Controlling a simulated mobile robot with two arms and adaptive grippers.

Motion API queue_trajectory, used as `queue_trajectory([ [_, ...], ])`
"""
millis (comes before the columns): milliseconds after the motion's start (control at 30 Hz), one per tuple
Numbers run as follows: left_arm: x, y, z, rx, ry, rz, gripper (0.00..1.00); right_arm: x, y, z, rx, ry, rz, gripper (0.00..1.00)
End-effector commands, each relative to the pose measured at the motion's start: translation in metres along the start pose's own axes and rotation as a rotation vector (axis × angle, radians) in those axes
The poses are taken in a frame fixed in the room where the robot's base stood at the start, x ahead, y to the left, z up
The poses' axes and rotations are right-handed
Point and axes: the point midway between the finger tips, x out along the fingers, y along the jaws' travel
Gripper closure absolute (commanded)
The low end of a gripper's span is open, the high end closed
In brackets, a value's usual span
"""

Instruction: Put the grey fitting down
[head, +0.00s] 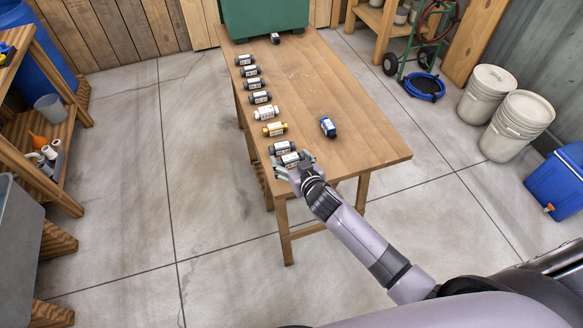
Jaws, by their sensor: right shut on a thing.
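My right gripper (290,167) is at the near left corner of the wooden table (330,100). It is shut on a grey fitting (290,158) with a white label. The gripper partly hides this fitting, and I cannot tell whether it touches the tabletop. Another grey fitting (281,148) lies just beyond it, at the near end of a row along the table's left edge. My left gripper is not in view.
The row also has a yellow fitting (275,129), a white one (266,112) and several dark ones. A blue fitting (328,127) lies apart, right of the row. A green box (262,18) stands at the far end. The table's right side is clear.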

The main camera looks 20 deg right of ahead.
Motion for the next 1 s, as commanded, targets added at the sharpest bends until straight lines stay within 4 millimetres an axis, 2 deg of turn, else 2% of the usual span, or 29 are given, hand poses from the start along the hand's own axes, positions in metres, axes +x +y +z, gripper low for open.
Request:
queue_trajectory([
  [100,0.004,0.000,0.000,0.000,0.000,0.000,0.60,0.009,0.000,0.022,0.003,-0.005,0.001,0.57],
  [233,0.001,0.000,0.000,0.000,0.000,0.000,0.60,0.012,-0.001,0.031,0.004,-0.003,0.000,0.57],
  [700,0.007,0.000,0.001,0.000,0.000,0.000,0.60,0.016,-0.001,0.039,0.002,-0.002,-0.001,0.57],
  [733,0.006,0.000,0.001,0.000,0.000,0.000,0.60,0.015,-0.001,0.038,0.002,-0.002,-0.001,0.28],
  [1000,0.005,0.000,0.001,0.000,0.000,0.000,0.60,0.015,0.000,0.038,0.001,-0.002,-0.001,0.10],
])
